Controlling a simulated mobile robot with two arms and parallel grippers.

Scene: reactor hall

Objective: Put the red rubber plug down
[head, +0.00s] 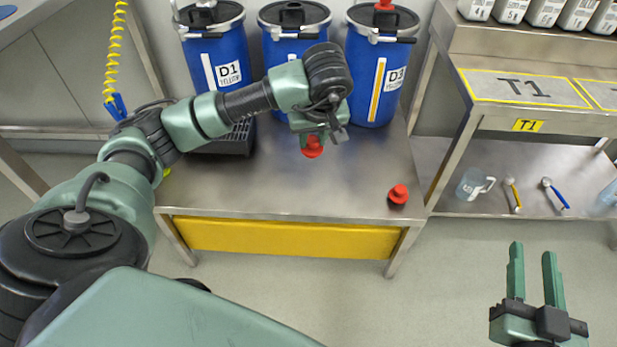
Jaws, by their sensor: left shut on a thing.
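My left gripper (316,137) is shut on a red rubber plug (312,150) above the steel table (290,190). Its fingers are partly hidden by the wrist. I cannot tell whether the plug touches the tabletop. A second red plug (398,194) stands on the table near its front right corner. A third red plug (384,4) shows on top of the right blue drum. My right gripper (532,258) is open and empty at the lower right, over the floor and away from the table.
Blue drums, left (217,62), middle (296,50) and right (381,75), stand along the table's back. A dark grated tray (236,138) lies at the table's back left. A steel bench marked T1 (455,130) holds a jug (470,184) on its lower shelf. The table's front middle is clear.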

